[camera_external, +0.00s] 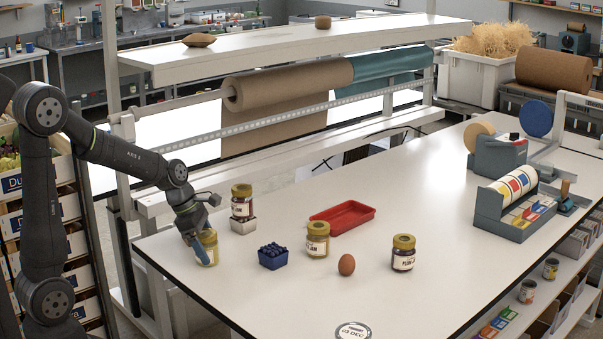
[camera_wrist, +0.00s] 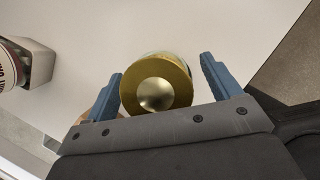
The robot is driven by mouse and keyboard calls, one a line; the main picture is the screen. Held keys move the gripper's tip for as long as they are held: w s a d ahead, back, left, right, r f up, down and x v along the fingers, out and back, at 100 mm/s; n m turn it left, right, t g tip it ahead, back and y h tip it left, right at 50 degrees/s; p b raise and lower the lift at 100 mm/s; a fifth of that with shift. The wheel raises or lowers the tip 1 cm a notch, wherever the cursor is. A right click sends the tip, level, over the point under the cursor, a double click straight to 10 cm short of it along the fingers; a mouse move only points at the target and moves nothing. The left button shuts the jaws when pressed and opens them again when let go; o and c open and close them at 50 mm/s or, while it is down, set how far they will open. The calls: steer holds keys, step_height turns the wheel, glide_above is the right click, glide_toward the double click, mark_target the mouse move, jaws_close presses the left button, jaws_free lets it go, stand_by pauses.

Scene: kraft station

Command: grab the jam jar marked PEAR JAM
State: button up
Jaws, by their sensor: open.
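A gold-lidded jar (camera_external: 208,249) stands upright at the table's left edge; its label cannot be read from here. My gripper (camera_external: 200,248) is at this jar, pointing down. In the wrist view the jar's gold lid (camera_wrist: 156,85) lies between the two blue fingers of my gripper (camera_wrist: 160,82), which are apart. A second jar (camera_external: 241,207) stands on a small white block. A third jar (camera_external: 317,240), its label only partly legible, stands mid-table. A fourth jar (camera_external: 403,253), dark, with a label that seems to read PLUM JAM, stands farther right.
A label dispenser (camera_external: 516,205) stands at right. The front table is mostly clear.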

steer(key=c, duration=1.2)
steer(key=shift+c, duration=0.6)
steer(key=shift+r, duration=0.15)
